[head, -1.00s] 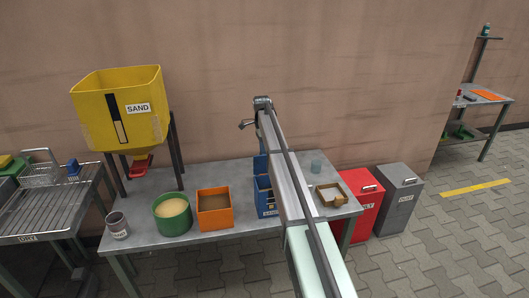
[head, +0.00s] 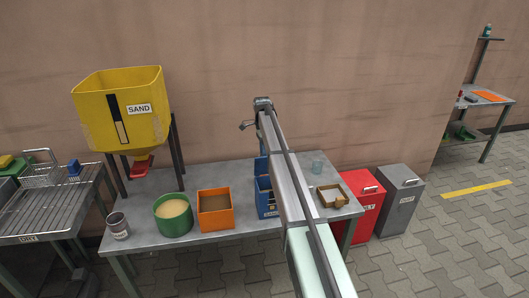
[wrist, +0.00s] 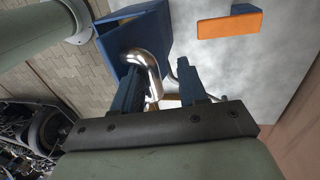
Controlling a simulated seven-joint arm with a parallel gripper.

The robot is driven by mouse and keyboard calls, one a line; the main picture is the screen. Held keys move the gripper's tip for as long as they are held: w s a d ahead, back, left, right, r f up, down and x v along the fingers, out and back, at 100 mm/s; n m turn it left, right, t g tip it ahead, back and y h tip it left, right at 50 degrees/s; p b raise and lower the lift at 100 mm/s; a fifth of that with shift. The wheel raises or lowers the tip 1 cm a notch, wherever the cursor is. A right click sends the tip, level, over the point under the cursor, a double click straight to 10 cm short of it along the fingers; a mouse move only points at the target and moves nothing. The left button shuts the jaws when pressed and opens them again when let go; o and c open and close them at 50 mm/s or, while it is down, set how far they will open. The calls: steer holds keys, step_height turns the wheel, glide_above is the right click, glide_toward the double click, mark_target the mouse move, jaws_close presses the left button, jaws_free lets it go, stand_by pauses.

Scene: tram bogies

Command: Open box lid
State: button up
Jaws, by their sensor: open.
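A blue box (head: 264,196) stands on the grey table, partly hidden behind my arm in the head view. An upright blue panel (head: 260,166) shows at its back; I cannot tell whether this is the lid. In the wrist view a blue box-like shape (wrist: 128,32) lies ahead of my gripper (wrist: 162,90). A curved metal bar (wrist: 143,60), like a handle, runs down between the two blue fingers. The fingers are apart, and I cannot tell whether they touch the bar. My gripper is hidden in the head view.
Red (head: 364,212) and grey (head: 397,212) bins stand to the right. A yellow sand hopper (head: 122,135) stands at left.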

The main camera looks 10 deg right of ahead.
steer(key=v, duration=1.4)
steer(key=shift+f, duration=0.1)
steer(key=shift+c, duration=0.4)
steer(key=s, duration=0.1)
steer(key=s+r, duration=0.1)
steer(key=s, duration=0.2)
steer(key=shift+s+d+r, duration=0.2)
steer(key=shift+s+d, duration=0.1)
steer(key=shift+c, duration=0.9)
steer(key=s+t, duration=0.2)
steer(key=s, duration=0.3)
steer(key=w+f+t, duration=0.1)
steer(key=f, duration=0.3)
steer(key=w+f, duration=0.2)
steer(key=f, duration=0.3)
steer(key=w+f+t, duration=0.1)
steer(key=w+f, duration=0.1)
steer(key=f, duration=0.2)
steer(key=shift+w+a+f+t, duration=0.1)
steer(key=shift+w+f+t, duration=0.15)
steer(key=shift+f+t, duration=0.1)
jaws_close()
